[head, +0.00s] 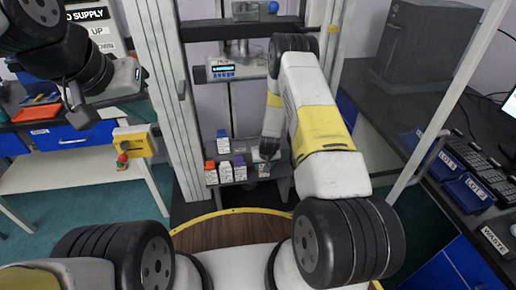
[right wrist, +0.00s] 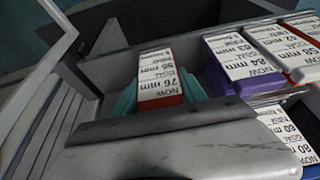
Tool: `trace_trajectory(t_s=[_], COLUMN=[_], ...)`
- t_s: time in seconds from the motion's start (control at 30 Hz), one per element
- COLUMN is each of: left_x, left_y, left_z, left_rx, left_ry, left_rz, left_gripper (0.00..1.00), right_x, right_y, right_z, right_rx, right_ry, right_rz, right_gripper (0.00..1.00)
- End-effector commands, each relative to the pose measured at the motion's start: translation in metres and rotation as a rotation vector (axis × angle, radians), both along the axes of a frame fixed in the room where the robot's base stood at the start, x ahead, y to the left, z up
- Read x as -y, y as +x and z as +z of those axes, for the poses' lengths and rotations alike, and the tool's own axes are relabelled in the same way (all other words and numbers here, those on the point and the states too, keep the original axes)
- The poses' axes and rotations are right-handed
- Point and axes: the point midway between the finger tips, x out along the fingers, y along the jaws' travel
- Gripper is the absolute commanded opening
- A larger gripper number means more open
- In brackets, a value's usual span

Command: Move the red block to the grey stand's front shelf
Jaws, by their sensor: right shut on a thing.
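The red block (right wrist: 160,82), with a white printed label, sits between the teal fingertips of my right gripper (right wrist: 158,98) in the right wrist view. In the head view my right gripper (head: 268,152) reaches down at the right end of the grey stand's front shelf (head: 252,184). The gripper is shut on the block; I cannot tell whether the block touches the shelf. A purple block (right wrist: 232,78) stands beside it in the wrist view. My left gripper (head: 80,112) hangs at the upper left of the head view, far from the stand; its jaw opening is unclear.
An orange-topped block (head: 210,174) and other labelled blocks stand on the left of the shelf. A blue-topped block (head: 222,142) stands further back. White uprights (head: 165,90) flank the stand. A side table (head: 80,168) is at left and a dark bench (head: 400,125) at right.

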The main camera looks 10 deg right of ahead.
Motion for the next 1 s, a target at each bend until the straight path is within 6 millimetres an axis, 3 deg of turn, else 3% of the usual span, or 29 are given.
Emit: trace_trajectory(t_s=[0.13,0.17,0.27,0.67,1.0], left_x=[0.0,0.0,0.0,0.0,0.0], left_y=[0.0,0.0,0.0,0.0,0.0], left_z=[0.0,0.0,0.0,0.0,0.0], left_rx=[0.0,0.0,0.0,0.0,0.0], left_ry=[0.0,0.0,0.0,0.0,0.0], left_rz=[0.0,0.0,0.0,0.0,0.0], left_gripper=[0.0,0.0,0.0,0.0,0.0], right_x=[0.0,0.0,0.0,0.0,0.001], right_y=[0.0,-0.001,-0.001,-0.001,-0.025], right_z=[-0.003,-0.003,-0.003,0.003,0.063], right_rx=[-0.001,-0.001,-0.001,0.0,0.002], right_ry=[0.0,0.0,0.0,0.0,-0.001], right_rz=[0.0,0.0,0.0,0.0,0.001], right_gripper=[0.03,0.51,0.7,0.71,0.71])
